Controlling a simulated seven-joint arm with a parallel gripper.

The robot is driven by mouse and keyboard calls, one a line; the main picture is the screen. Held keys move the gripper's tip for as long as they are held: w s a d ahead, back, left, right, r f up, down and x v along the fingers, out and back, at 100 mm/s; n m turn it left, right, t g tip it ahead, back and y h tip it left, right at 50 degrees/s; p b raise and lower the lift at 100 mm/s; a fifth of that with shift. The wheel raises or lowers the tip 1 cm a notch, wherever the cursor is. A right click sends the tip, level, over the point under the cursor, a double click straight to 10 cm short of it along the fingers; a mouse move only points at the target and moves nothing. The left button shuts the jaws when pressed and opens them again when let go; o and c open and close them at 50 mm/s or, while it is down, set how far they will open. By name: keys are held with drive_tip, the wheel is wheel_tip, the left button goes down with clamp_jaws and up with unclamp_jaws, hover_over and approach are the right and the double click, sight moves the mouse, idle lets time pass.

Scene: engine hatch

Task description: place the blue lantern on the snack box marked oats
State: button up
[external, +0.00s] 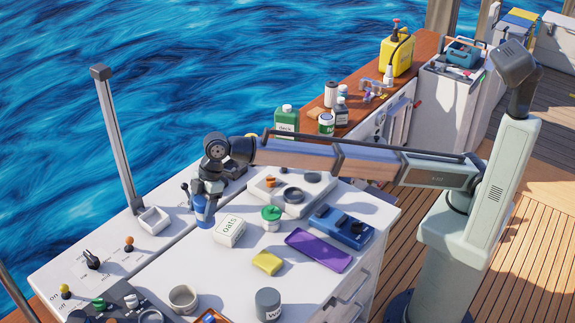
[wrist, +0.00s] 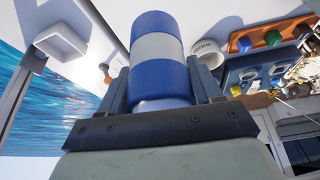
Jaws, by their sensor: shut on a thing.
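The blue lantern (external: 203,212) is upright in the external view, just left of the oats box. In the wrist view the lantern (wrist: 158,47) is a blue cylinder with a pale band, between the two fingers. My gripper (external: 206,193) is shut on the lantern from above; its fingers also show in the wrist view (wrist: 158,95). I cannot tell whether the lantern touches the white counter or hangs just above it. The snack box marked oats (external: 230,231) is white with rounded edges, and its top is bare. It is not clearly visible in the wrist view.
A white open bin (external: 154,220) and a tall post (external: 118,140) stand left. Bare counter lies in front of the box.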

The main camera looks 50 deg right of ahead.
drive_tip(key=w+d+r, duration=0.2)
drive_tip(key=w+d, duration=0.2)
drive_tip(key=d, duration=0.2)
drive_tip(key=n+g, duration=0.2)
drive_tip(key=n, duration=0.2)
hover_over(228, 227)
drive_tip(key=shift+d+f, duration=0.1)
drive_tip(key=shift+f, duration=4.75)
drive_tip(key=o, duration=1.2)
drive_tip(key=shift+f, duration=0.15)
drive_tip(key=v, duration=1.2)
drive_tip(key=shift+s+r, duration=0.1)
drive_tip(key=shift+r, duration=0.1)
